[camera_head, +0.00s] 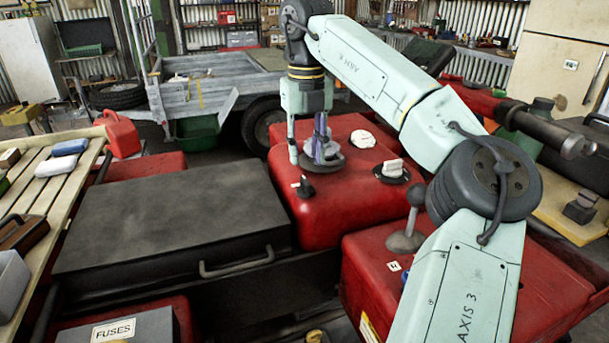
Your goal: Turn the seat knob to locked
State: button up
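My gripper (308,148) points down over the red body panel (335,212), at a purple-grey upright knob (322,146) on a dark round base. One pale finger is at the knob's left side; the other finger is not clearly seen, so I cannot tell whether the gripper grips the knob. A white knob on a black disc (391,171) stands to the right. A small black knob (304,187) is at the front left of the panel. No label showing which one is the seat knob or its locked mark is readable.
A black, flat-topped box with a front handle (170,220) lies left of the panel. A grey ball-topped lever (412,215) stands on the red body at the right. A white lump (362,138) lies behind the knobs. A slatted rack (40,195) holds small items at left.

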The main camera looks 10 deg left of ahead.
aim_at(306, 180)
notch_tip(306, 180, down, 6)
jog(key=shift+f, duration=0.1)
dwell(0.4)
grip_shut()
dwell(0.3)
